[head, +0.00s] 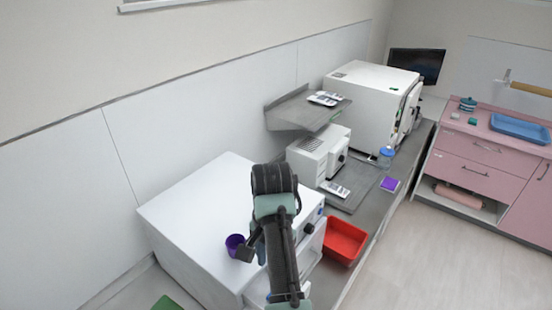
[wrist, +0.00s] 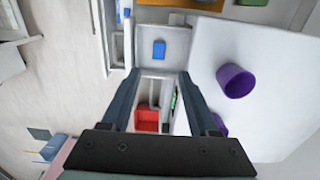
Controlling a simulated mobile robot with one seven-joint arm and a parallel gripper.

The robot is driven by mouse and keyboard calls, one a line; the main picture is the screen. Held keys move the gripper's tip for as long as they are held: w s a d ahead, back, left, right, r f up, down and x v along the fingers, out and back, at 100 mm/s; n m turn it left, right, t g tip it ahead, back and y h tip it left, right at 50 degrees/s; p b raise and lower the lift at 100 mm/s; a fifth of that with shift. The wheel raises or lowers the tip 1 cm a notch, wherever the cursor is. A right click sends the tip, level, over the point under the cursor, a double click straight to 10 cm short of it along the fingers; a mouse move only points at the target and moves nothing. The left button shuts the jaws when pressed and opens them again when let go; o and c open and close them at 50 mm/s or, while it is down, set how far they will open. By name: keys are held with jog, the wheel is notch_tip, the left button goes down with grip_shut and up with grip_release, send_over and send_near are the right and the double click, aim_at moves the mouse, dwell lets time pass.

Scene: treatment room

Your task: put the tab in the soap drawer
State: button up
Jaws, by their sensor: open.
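A small blue block (wrist: 159,48), which looks like the tab, lies on a pale flat surface (wrist: 176,42) beside the white machine. It shows in the wrist view, ahead of the fingertips. My gripper (wrist: 158,78) is open, with nothing held between its fingers. In the head view my arm hides the gripper's tips and part of the front of the white machine (head: 185,205). A pale open part (head: 312,257) juts from that front. I cannot tell whether it is the soap drawer.
A purple cup (head: 235,243) stands on the white machine; it also shows in the wrist view (wrist: 235,80). A red bin (head: 345,242) stands on the counter to the right. Behind are a smaller white device (head: 310,152) and a large white one (head: 365,95).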

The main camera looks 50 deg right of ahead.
jog(key=shift+d+r, duration=0.2)
jog(key=shift+r, duration=0.05)
jog(key=w+a+r+n+t+h, duration=0.25)
jog(key=w+r+t, duration=0.25)
jog(key=w+r, duration=0.35)
jog(key=w+a+r+n+t+h, duration=0.2)
jog(key=w+a+r+n+t, duration=0.2)
jog(key=w+r, duration=0.4)
jog(key=a+r+n+t, duration=0.3)
jog(key=a+r+t, duration=0.4)
jog(key=r, duration=0.8)
jog(key=s+a+r+n+t+y, duration=0.2)
jog(key=s+a+r+t, duration=0.3)
jog(key=s+a+r, duration=0.3)
jog(key=s+a+r+n+t+y, duration=0.3)
jog(key=s+a+r, duration=0.6)
jog(key=r, duration=0.6)
jog(key=s+n+t, duration=0.1)
jog(key=n+t, duration=0.1)
jog(key=t, duration=0.1)
jog(key=shift+r, duration=0.25)
